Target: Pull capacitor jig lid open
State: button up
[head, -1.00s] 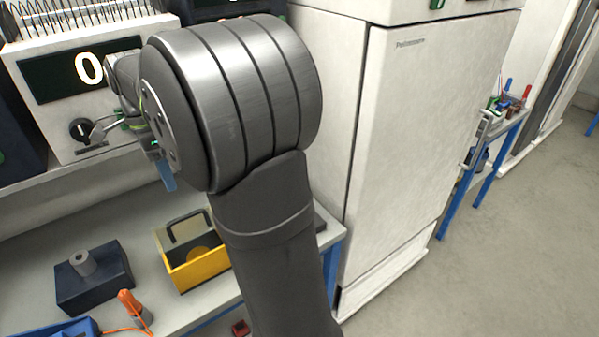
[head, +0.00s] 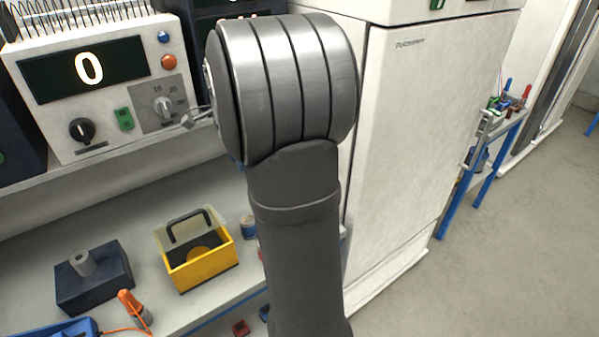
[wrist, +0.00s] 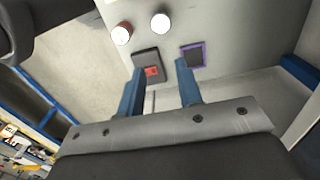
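A yellow box (head: 205,272) stands on the workbench in the head view. I cannot tell for sure whether this is the capacitor jig. In the wrist view my gripper (wrist: 160,67) has its two blue fingers apart, with nothing held between them. A dark block with a red patch (wrist: 151,71) lies beyond the left finger, and a purple-edged dark square (wrist: 194,55) beyond the right one. My arm hides the gripper fingers in the head view.
A dark block with a grey cylinder (head: 83,263) and an orange-handled tool (head: 133,306) are left of the yellow box. A meter reading 0 (head: 88,67) sits on the shelf above. A white cabinet (head: 410,150) stands right of my arm. Bench between box and shelf is clear.

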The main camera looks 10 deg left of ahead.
notch_tip(320, 180, down, 10)
notch_tip(320, 180, up, 10)
jog(key=s+d+f+n, duration=0.1)
jog(key=s+d+n, duration=0.1)
jog(key=d, duration=1.3)
jog(key=shift+d+f, duration=0.25)
jog(key=shift+d, duration=0.1)
jog(key=shift+c, duration=0.2)
